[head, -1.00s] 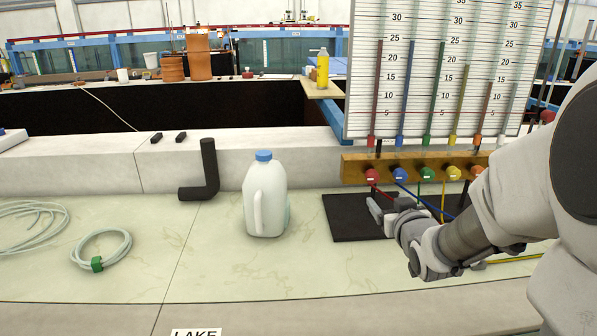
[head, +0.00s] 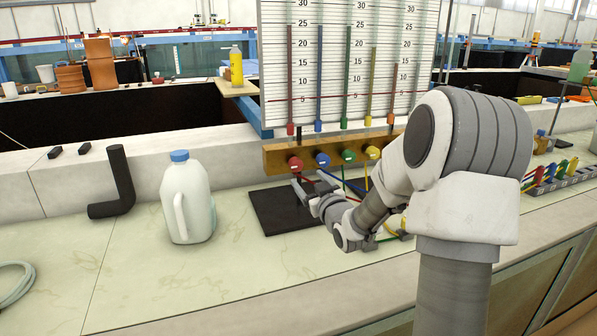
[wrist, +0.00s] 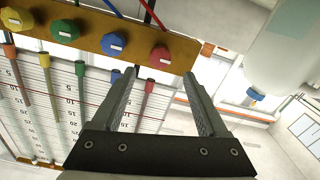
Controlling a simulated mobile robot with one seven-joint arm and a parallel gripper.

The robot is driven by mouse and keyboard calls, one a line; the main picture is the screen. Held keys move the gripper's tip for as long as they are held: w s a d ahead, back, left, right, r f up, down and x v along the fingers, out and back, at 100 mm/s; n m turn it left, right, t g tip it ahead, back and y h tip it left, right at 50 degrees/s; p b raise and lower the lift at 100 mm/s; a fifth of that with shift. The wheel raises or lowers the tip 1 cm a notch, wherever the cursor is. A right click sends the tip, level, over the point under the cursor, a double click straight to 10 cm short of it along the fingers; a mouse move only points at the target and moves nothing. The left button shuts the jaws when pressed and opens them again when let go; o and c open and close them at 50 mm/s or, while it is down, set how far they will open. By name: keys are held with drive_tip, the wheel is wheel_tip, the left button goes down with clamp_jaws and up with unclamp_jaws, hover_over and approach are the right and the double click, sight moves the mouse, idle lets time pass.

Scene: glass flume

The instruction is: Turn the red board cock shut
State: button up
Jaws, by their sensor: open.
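The red board cock (head: 295,163) is a round knob with a white mark, at the left end of the brass-coloured rail under the tube board. In the wrist view the red cock (wrist: 160,56) appears just beyond the fingertips, between their lines, with a red hose running from it. My gripper (head: 305,183) is just below and in front of the red cock in the head view. In the wrist view my gripper (wrist: 158,78) is open, with nothing between its fingers. No contact with the cock shows.
The blue cock (wrist: 113,44) is close beside the left finger in the wrist view; green (head: 348,156) and yellow (head: 373,152) cocks follow along the rail. A white jug (head: 188,203) stands left of the black mat (head: 275,213). A black elbow pipe (head: 118,185) is farther left.

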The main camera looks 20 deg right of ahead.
sight(297, 167)
drive_tip(key=w, duration=0.8)
drive_tip(key=shift+w+b, duration=0.1)
drive_tip(key=shift+b, duration=0.3)
clamp_jaws()
